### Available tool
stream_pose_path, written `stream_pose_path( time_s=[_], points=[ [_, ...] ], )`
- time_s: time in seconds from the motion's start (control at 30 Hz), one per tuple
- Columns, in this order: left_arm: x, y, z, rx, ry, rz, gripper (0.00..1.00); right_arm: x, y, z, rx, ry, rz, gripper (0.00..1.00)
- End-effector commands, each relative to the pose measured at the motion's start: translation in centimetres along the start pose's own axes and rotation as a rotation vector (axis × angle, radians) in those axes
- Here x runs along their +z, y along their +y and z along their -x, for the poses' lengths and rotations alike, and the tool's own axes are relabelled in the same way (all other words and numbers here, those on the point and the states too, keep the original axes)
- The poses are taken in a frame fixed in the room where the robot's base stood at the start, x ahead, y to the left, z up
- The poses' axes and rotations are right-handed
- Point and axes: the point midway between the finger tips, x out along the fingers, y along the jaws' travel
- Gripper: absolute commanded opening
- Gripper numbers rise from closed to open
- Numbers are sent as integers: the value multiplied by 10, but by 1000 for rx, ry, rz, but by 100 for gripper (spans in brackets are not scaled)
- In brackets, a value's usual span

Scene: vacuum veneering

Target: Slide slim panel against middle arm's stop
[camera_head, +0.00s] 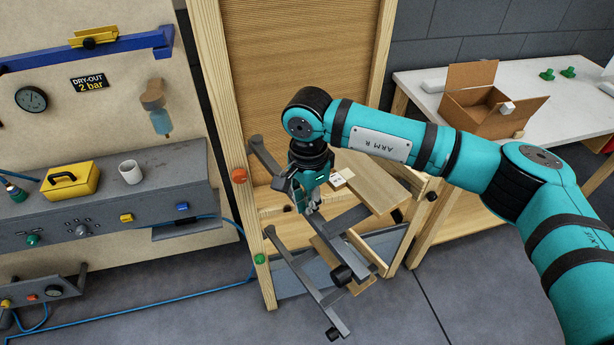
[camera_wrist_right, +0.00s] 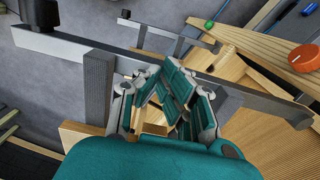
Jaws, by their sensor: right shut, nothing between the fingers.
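My right gripper (camera_head: 312,207) is shut and empty, pointing down among the grey metal arms of the wooden rack. In the right wrist view its closed fingers (camera_wrist_right: 172,98) are beside a long grey arm (camera_wrist_right: 255,95) with a black end. A narrow wooden panel (camera_head: 332,262) lies low across the arms, near the black-ended arm (camera_head: 318,236); it looks like the slim panel. A wider wooden panel (camera_head: 374,186) with a white label lies behind and right of the gripper. I cannot tell whether the slim panel touches a stop. My left gripper is out of view.
A lower grey arm (camera_head: 303,283) sticks out toward me. The rack's wooden post (camera_head: 228,130) carries orange and green knobs. A control bench (camera_head: 110,205) stands left; a white table (camera_head: 440,105) with an open cardboard box (camera_head: 480,103) stands right. The floor in front is clear.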

Motion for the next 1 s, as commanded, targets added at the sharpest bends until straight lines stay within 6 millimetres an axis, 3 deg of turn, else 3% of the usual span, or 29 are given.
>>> stream_pose_path(
  time_s=[0.03,0.23,0.7,1.0],
  points=[
    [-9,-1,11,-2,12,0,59,-14,-1,9,-4,3,-12,0],
    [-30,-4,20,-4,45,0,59,-32,-1,6,-4,2,-8,0],
    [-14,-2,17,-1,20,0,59,-39,-1,3,-5,3,-7,0],
    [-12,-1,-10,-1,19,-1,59,-75,-1,2,-5,5,-9,0]
  ],
)
